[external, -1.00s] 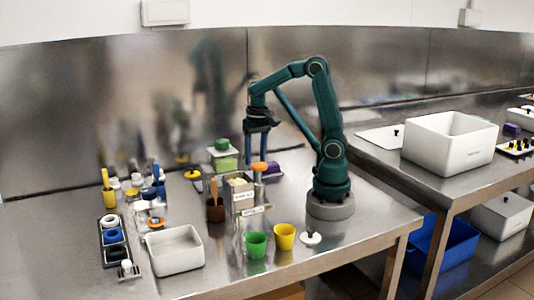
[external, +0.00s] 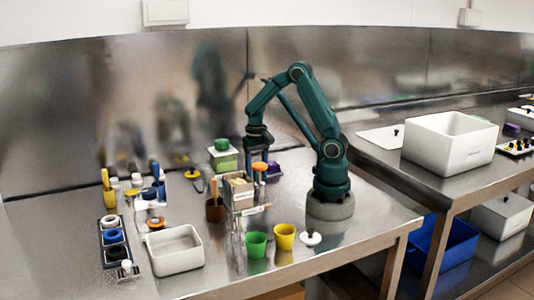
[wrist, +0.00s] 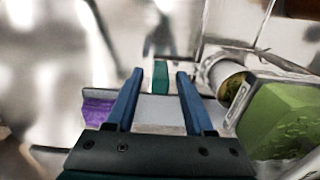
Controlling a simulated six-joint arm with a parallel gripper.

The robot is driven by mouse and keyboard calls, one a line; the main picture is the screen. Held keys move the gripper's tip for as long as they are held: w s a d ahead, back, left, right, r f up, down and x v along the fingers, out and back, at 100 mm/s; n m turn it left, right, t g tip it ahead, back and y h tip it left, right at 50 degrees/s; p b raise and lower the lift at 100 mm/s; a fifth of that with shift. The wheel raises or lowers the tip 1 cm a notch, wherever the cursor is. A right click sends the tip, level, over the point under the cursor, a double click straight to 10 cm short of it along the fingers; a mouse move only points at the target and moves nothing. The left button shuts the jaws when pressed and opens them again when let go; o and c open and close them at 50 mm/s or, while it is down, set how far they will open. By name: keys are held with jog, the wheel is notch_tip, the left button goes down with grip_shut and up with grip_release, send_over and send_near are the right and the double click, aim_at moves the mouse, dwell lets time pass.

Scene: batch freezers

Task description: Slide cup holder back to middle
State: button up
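The cup holder is hard to single out. The likeliest one is the box-like labelled holder (external: 238,194) in the middle of the left bench, with light-coloured contents. My gripper (external: 256,158) points down just behind it, close to an orange round top (external: 260,166). In the wrist view my gripper (wrist: 160,76) has its two blue fingers apart. A pale grey strip (wrist: 159,110) and a small teal piece (wrist: 160,77) show between them; I cannot tell whether the fingers touch anything. A green cup (external: 256,244) and a yellow cup (external: 284,236) stand in front.
A green-filled container (external: 222,157) stands behind the holder, and a purple item (external: 274,169) is right of the gripper. A brown pot (external: 215,211) is left of the holder. A white tub (external: 174,250) is at the front left. Bench space between tub and green cup is clear.

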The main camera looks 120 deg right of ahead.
grip_shut()
jog(key=shift+r, duration=0.1)
dwell(1.1)
